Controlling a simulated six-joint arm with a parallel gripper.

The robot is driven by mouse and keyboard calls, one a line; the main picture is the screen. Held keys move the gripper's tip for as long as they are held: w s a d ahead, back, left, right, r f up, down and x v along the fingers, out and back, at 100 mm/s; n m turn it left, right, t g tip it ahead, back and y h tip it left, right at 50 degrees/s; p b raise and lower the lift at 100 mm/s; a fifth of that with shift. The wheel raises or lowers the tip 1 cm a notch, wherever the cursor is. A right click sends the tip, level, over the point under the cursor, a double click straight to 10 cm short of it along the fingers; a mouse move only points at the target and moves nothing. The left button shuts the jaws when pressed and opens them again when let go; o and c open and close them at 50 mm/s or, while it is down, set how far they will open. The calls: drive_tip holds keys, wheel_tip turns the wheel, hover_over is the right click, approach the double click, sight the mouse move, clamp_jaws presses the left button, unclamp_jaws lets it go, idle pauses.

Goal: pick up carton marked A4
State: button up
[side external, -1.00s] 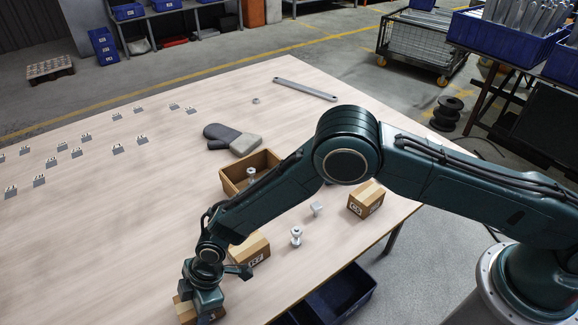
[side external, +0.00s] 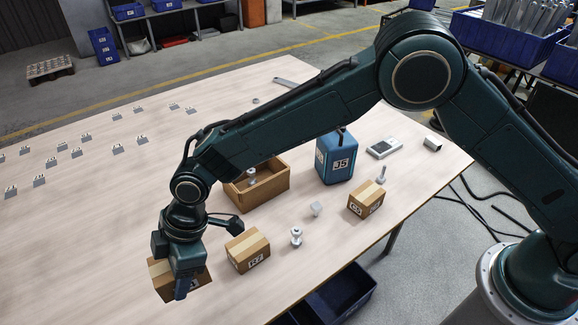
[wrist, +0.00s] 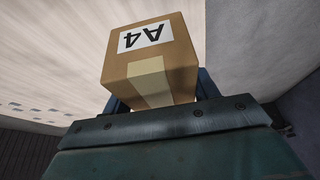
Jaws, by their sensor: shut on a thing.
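The carton marked A4 (wrist: 150,65) is a brown cardboard box with tan tape. Its white A4 label faces the wrist camera and reads upside down there. My gripper (side external: 182,280) is shut on this carton (side external: 163,283) at the front left of the table in the side view. The carton looks held above the tabletop, slightly tilted. My gripper's jaws hide part of it in the side view.
A second carton (side external: 247,250) stands close to the right of my gripper, with a silver bolt (side external: 296,236) beyond it.

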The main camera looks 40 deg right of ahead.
drive_tip(key=shift+r, duration=1.95)
